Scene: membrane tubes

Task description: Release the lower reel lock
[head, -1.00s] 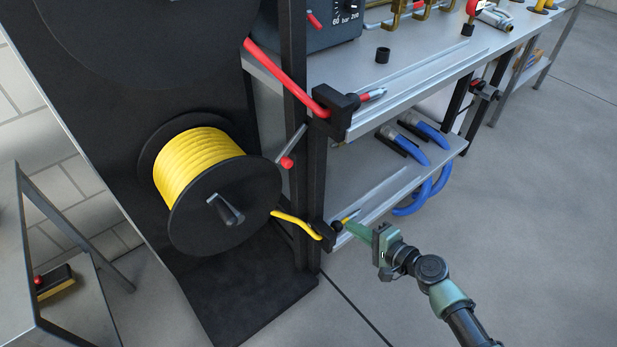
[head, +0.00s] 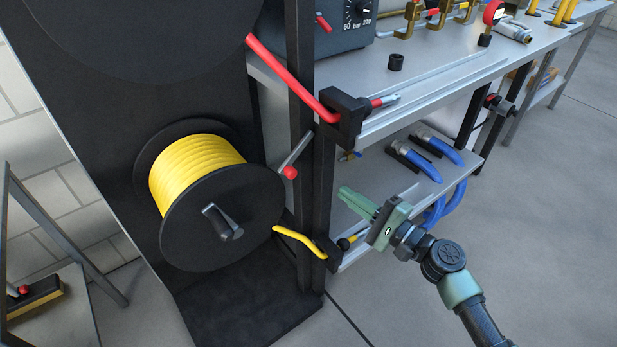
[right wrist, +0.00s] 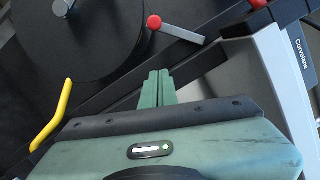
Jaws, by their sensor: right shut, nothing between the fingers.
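A lock lever with a red knob (head: 290,172) sits on the dark frame post beside the lower reel (head: 222,222), which carries yellow hose. The grey lever arm (head: 297,150) slants up and right from the knob. My right gripper (head: 343,192) is shut and empty, to the right of the knob and clear of it. In the right wrist view, the shut green fingertips (right wrist: 158,75) point up toward the red knob (right wrist: 154,22), with a gap between. The grey lever arm (right wrist: 181,34) runs right from the knob there. My left gripper is out of view.
The yellow hose (head: 300,239) passes through a black guide (head: 325,258) below my gripper. A red hose (head: 285,73) enters another black guide (head: 345,115) above. Floor at the right is open.

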